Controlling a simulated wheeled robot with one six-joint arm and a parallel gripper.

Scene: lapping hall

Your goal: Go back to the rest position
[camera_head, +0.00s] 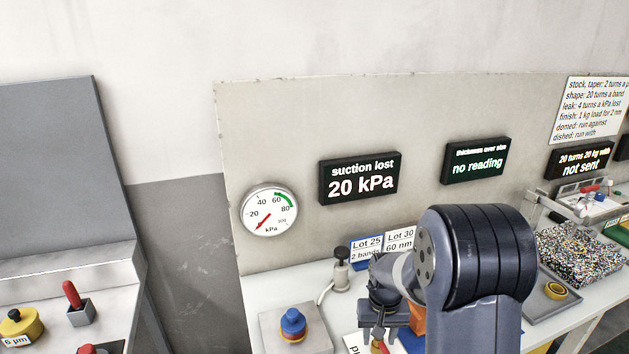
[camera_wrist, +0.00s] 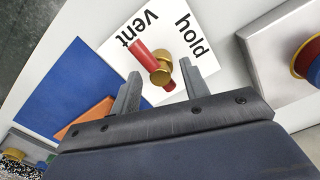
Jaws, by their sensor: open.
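My gripper (camera_head: 378,334) is low over the white bench in the head view, with my dark arm link in front of it at the right. In the wrist view my gripper (camera_wrist: 160,78) has its two fingers apart. A brass valve (camera_wrist: 160,74) with a red handle (camera_wrist: 143,54) shows between and just beyond the fingertips. I cannot tell whether the fingers touch it. The handle slants towards the word "vent" on the white card (camera_wrist: 166,18), which also reads "hold". In the head view the valve is mostly hidden below my gripper.
A gauge (camera_head: 269,210) and a "suction lost 20 kPa" display (camera_head: 360,177) hang on the back panel. A grey plate (camera_head: 312,338) bears a blue-and-red knob (camera_head: 293,323). A black-topped post (camera_head: 341,268) stands behind. A tray (camera_head: 538,306) holds a yellow ring at right.

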